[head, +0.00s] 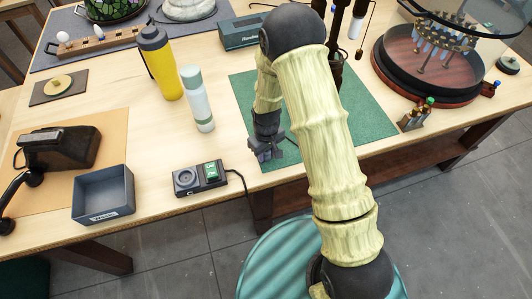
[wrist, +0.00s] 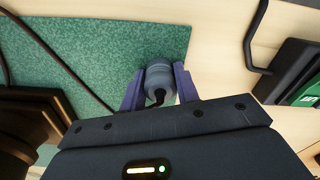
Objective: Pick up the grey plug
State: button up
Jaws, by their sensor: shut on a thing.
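The grey plug (wrist: 160,82) shows in the wrist view as a rounded grey body with a dark cord coming out of its near end. My gripper (wrist: 158,88) is shut on it, with one finger on each side. In the head view my gripper (head: 268,152) is over the left edge of the green mat (head: 375,100), and the plug cannot be made out clearly there. I cannot tell whether the plug touches the mat.
A socket box with a green switch (head: 200,178) stands left of my gripper, its black cord running off the table's front edge. A white bottle (head: 198,105), yellow bottle (head: 162,65) and grey tray (head: 103,194) stand further left. A round glass-lidded case (head: 425,65) is at right.

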jog(key=shift+r, duration=0.1)
notch_tip(320, 180, up, 10)
jog(key=shift+f+b, duration=0.1)
jog(key=shift+b, duration=0.75)
jog(key=shift+a, duration=0.1)
